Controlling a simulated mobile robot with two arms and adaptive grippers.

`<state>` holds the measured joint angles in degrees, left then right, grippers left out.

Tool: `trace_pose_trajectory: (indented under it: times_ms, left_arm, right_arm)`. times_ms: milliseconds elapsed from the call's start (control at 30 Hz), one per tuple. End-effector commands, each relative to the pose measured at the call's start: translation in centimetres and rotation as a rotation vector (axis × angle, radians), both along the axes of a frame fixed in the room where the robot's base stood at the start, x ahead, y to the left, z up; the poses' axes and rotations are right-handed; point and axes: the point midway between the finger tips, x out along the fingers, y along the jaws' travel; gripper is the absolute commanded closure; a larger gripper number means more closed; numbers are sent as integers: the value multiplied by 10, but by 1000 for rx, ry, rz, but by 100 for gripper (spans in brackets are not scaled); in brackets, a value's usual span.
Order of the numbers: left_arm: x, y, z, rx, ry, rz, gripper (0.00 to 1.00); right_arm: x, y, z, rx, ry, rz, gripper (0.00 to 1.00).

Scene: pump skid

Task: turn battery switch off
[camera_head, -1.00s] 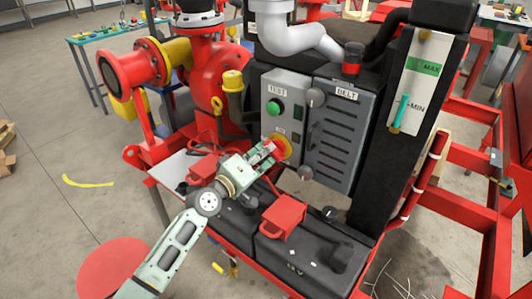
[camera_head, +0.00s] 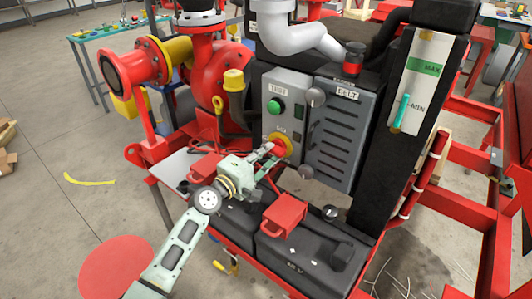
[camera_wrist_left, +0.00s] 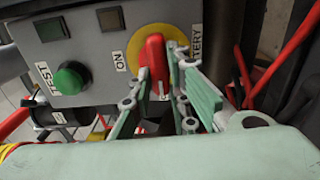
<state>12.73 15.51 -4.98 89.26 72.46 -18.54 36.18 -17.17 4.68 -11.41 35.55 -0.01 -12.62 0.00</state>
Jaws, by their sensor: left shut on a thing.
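The battery switch is a red handle (camera_wrist_left: 153,58) on a yellow disc (camera_wrist_left: 183,36), set on the front of a grey control box (camera_head: 290,97). In the left wrist view the handle stands nearly upright, with an ON label to its left and a BATTERY label to its right. My left gripper (camera_head: 268,154) reaches in from the lower left. It is shut on the red handle, with pale green fingers at the handle's lower end. In the head view the fingers partly hide the handle. My right gripper is not in view.
A green TEST button (camera_head: 274,106) sits above the switch on the same box. A slotted grey cabinet (camera_head: 338,130) with black knobs adjoins on the right. Black batteries (camera_head: 300,252) with red terminal covers (camera_head: 284,216) lie below. Red pump pipework (camera_head: 208,70) stands to the left.

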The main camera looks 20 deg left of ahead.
Motion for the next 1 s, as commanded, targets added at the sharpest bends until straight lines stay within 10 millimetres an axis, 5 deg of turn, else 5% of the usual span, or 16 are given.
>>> trace_pose_trajectory:
  times_ms: [300, 333, 533, 1000]
  left_arm:
    - [0, 0, -2, -6, 4, 0, 100]
    - [0, 0, -2, -6, 4, 0, 82]
    - [0, 0, -1, -4, 3, 0, 65]
    - [-16, 6, -2, 0, 2, 1, 65]
  right_arm:
    - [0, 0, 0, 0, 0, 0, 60]
    - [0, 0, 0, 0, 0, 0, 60]
    - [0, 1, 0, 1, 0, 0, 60]
    - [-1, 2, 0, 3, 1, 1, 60]
